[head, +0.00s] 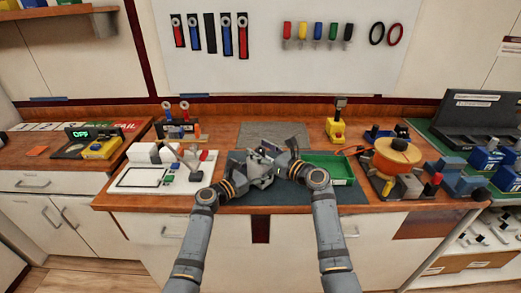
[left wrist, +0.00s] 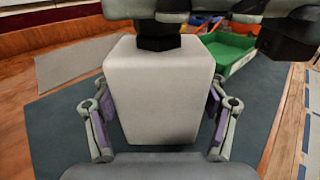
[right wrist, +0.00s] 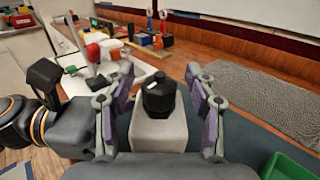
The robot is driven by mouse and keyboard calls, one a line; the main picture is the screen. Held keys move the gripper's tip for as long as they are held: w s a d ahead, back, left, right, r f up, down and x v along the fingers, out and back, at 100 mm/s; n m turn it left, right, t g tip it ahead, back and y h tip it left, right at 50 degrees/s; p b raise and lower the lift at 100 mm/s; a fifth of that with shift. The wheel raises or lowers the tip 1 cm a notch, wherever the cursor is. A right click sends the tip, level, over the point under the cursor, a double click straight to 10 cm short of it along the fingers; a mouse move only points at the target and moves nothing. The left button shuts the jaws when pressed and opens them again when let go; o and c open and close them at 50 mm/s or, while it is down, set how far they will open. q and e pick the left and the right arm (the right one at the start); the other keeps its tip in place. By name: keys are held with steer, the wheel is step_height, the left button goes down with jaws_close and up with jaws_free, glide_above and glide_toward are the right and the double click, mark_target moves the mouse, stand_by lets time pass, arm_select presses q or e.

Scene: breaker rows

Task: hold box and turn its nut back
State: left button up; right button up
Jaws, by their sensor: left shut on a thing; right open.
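The light grey box (left wrist: 158,90) stands on the dark mat between the pads of my left gripper (left wrist: 160,108), which is shut on it from both sides. The black nut (right wrist: 159,95) sits on top of the box, and its lower part also shows in the left wrist view (left wrist: 158,42). My right gripper (right wrist: 158,100) is open, with one finger on each side of the nut and a gap to both. In the head view the two grippers crowd together over the mat and mostly hide the box and nut.
A green tray (head: 330,168) stands just right of the grippers. A white board with levers (head: 150,178) lies to the left. A grey textured mat (head: 272,135) lies behind. A yellow block (head: 336,130) and an orange round device (head: 395,155) stand further right.

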steer(key=shift+c, duration=0.2)
jaws_close()
steer(key=shift+w, duration=0.1)
steer(key=shift+n+g+y, duration=0.3)
steer(key=shift+g, duration=0.1)
